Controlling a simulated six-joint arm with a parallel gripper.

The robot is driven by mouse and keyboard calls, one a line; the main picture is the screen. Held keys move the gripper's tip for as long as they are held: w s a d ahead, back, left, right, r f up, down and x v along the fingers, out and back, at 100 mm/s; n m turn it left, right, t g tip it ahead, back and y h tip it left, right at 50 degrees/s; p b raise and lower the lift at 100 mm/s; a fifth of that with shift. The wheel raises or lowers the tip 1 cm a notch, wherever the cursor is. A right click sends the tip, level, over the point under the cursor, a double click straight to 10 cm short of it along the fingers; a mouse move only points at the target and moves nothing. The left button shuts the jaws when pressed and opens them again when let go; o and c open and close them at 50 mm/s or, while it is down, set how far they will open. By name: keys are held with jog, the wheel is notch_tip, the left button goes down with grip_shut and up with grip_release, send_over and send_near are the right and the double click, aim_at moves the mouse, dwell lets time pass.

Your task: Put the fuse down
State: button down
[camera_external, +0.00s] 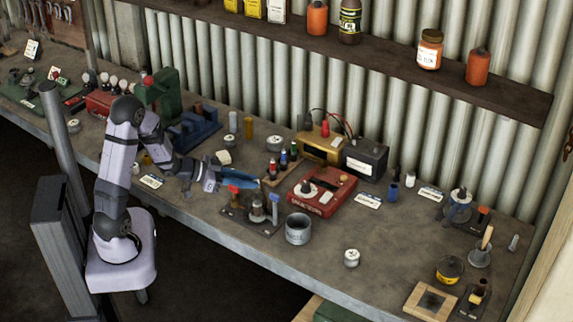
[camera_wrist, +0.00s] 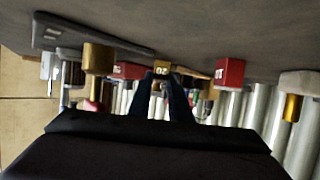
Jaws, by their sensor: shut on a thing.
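My gripper (camera_external: 213,182) is low above the bench, left of the red box with a dial. In the wrist view its two dark fingers (camera_wrist: 166,82) are close together, with a small yellow block marked "20" (camera_wrist: 161,69) at their tips. This looks like the fuse, and the gripper is shut on it. The fuse is too small to make out in the external view. I cannot tell whether it touches anything beneath it.
A red box (camera_external: 325,195), a grey cup (camera_external: 298,230) and a blue vice-like block (camera_external: 195,135) stand around.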

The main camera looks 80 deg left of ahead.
jog(key=c, duration=1.6)
grip_release()
jog(key=shift+f, duration=0.1)
jog(key=shift+c, duration=0.2)
jog(key=v, duration=1)
jog(key=shift+s+a+r, duration=0.1)
jog(key=shift+s+r, duration=0.05)
jog(key=shift+r, duration=0.1)
jog(key=shift+b+v, duration=0.35)
jog(key=shift+v, duration=0.55)
